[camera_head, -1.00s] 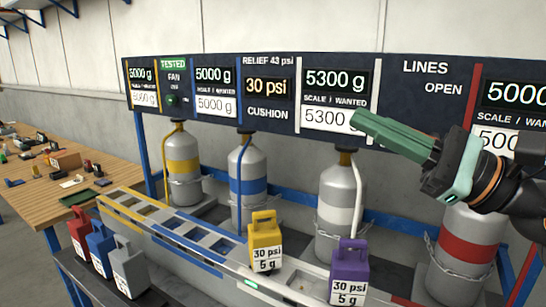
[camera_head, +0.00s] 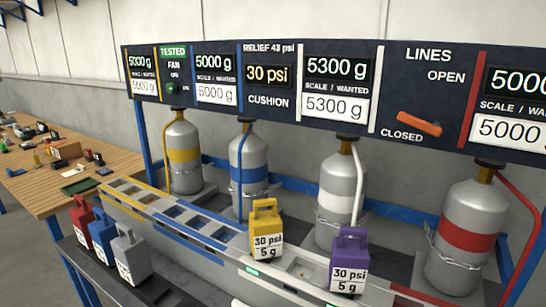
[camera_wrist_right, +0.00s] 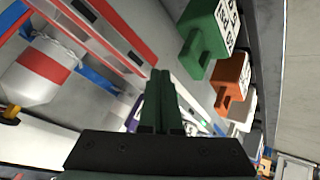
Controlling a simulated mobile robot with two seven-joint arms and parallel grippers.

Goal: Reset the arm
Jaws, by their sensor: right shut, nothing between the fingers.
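My right gripper (camera_wrist_right: 160,85) shows in the right wrist view, its green fingers together with nothing between them. In that view it is apart from the red-banded cylinder (camera_wrist_right: 40,72) on the left and the green weight (camera_wrist_right: 207,38) and orange weight (camera_wrist_right: 232,78) on the right. Neither of my arms shows in the head view. The orange lever (camera_head: 419,123) on the panel lies nearly level, tilted slightly, between the words OPEN and CLOSED. My left gripper is not in view.
The dark display panel (camera_head: 400,85) spans above several banded cylinders. A yellow weight (camera_head: 265,230) and a purple weight (camera_head: 349,260) stand on the front rail. Red, blue and grey weights (camera_head: 130,258) stand at lower left. A wooden table (camera_head: 120,165) is at left.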

